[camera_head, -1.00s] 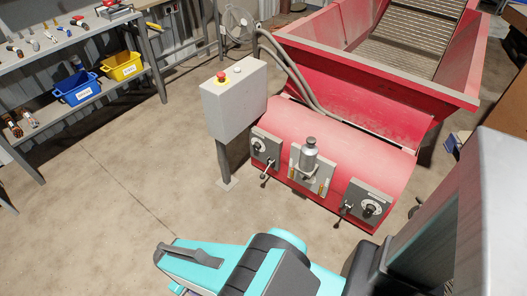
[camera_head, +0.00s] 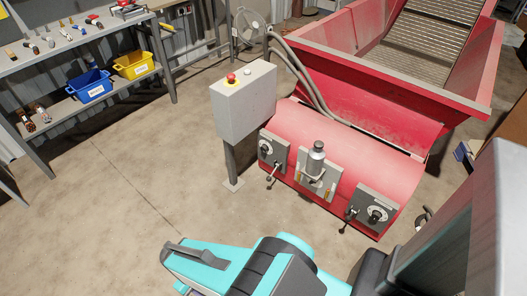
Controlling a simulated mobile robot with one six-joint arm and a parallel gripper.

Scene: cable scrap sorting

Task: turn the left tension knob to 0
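The left tension knob (camera_head: 265,149) is a small dark round dial on a grey plate at the left end of the red machine's front; its setting is too small to read. A lever with a dark grip (camera_head: 271,178) sticks out just below it. A similar right knob (camera_head: 376,215) sits on a plate at the machine's right end, with its own lever (camera_head: 349,216). My turquoise and dark grey arm shows at the bottom of the picture, apart from the machine. My gripper's fingers are not visible.
A grey control box (camera_head: 244,103) with a red button stands on a post left of the knob. A silver canister (camera_head: 316,160) sits between the two knob plates. Blue (camera_head: 86,89) and yellow (camera_head: 134,68) bins stand on the shelf at upper left. The floor in front is clear.

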